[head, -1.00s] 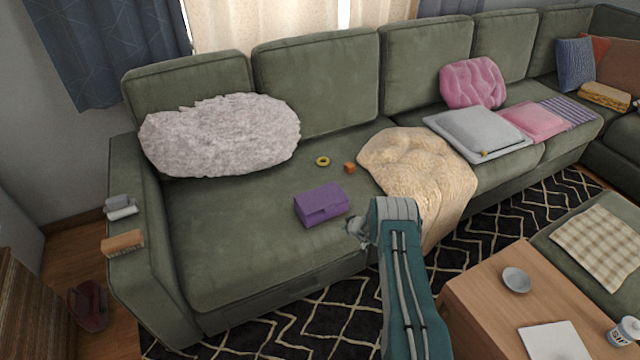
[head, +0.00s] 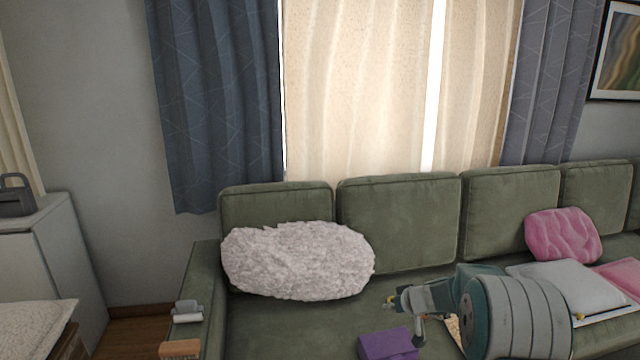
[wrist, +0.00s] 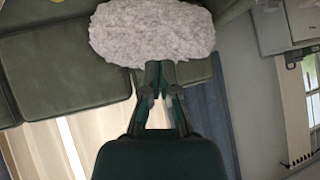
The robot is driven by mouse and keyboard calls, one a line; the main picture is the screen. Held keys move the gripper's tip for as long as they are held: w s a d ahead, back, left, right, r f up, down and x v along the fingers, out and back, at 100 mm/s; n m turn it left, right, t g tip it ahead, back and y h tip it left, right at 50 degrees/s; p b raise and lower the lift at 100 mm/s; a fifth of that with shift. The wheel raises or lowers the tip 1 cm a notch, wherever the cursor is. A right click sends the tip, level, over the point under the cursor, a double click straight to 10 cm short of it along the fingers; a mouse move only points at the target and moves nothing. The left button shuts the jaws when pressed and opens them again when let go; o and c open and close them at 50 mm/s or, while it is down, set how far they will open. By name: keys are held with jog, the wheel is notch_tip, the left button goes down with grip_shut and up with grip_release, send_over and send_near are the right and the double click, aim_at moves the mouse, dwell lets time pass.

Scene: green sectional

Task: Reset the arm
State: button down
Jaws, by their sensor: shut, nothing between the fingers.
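My gripper (head: 392,302) is at the end of my raised arm in the head view, in front of the green sofa (head: 400,222), pointing left. In the wrist view my gripper (wrist: 160,95) is shut and empty, its fingers close together. There the fluffy white pillow (wrist: 150,32) lies beyond the fingertips, and the picture is turned over. In the head view the fluffy pillow (head: 298,262) rests against the sofa back, left of my gripper. A purple box (head: 388,345) lies on the seat below my gripper.
A pink pillow (head: 563,236) and a grey cushion (head: 570,285) are to the right, partly behind my arm. A lint roller (head: 187,312) and a brown brush (head: 180,348) sit on the left armrest. A white cabinet (head: 50,270) stands at the far left.

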jog(key=s+a+r+g, duration=0.1)
jog(key=s+a+r, duration=0.2)
jog(key=s+r, duration=0.65)
jog(key=s+a+r+g, duration=0.1)
jog(key=s+a+r, duration=0.2)
jog(key=s+r, duration=0.65)
jog(key=s+d+m+h, duration=0.3)
jog(key=s+h, duration=0.2)
jog(key=s, duration=1.8)
jog(key=shift+s+f+m, duration=0.25)
jog(key=shift+f+m, duration=0.15)
jog(key=shift+f, duration=0.05)
